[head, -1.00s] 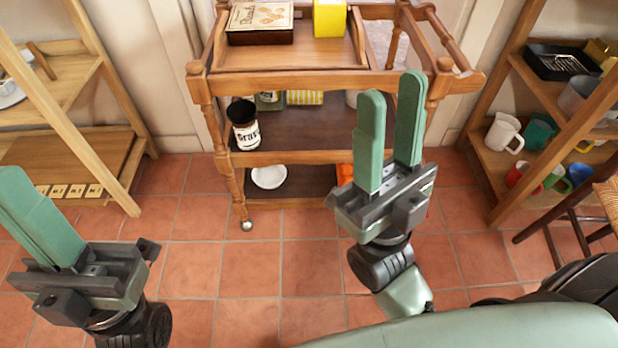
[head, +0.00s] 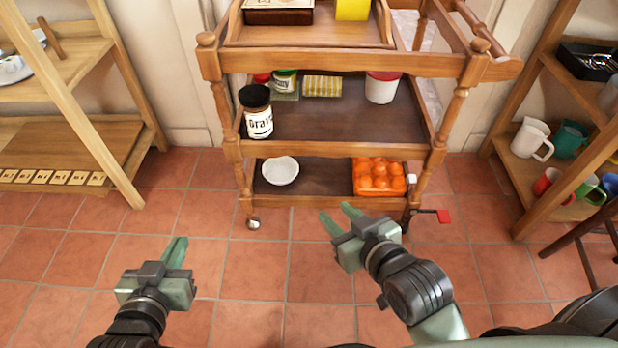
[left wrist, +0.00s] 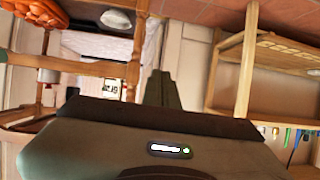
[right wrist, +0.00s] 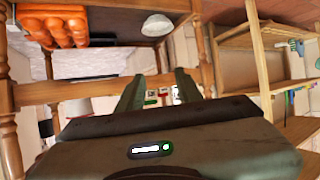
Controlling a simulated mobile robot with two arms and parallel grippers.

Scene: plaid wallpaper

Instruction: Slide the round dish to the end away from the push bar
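The round dish (head: 281,170) is white and sits upright near the left end of the trolley's bottom shelf (head: 325,178). It also shows in the left wrist view (left wrist: 117,19) and right wrist view (right wrist: 157,25). The push bar (head: 497,68) sticks out at the trolley's top right. My left gripper (head: 181,241) is shut and empty, low in front of the trolley's left side. My right gripper (head: 338,214) is open and empty, in front of the bottom shelf, right of the dish and apart from it.
An orange egg-tray-like block (head: 379,178) stands at the bottom shelf's right end, with bare shelf between it and the dish. A jar (head: 257,118) and a tub (head: 381,88) stand on the middle shelf. A red pedal (head: 443,216) juts out at lower right. Wooden shelves flank the trolley.

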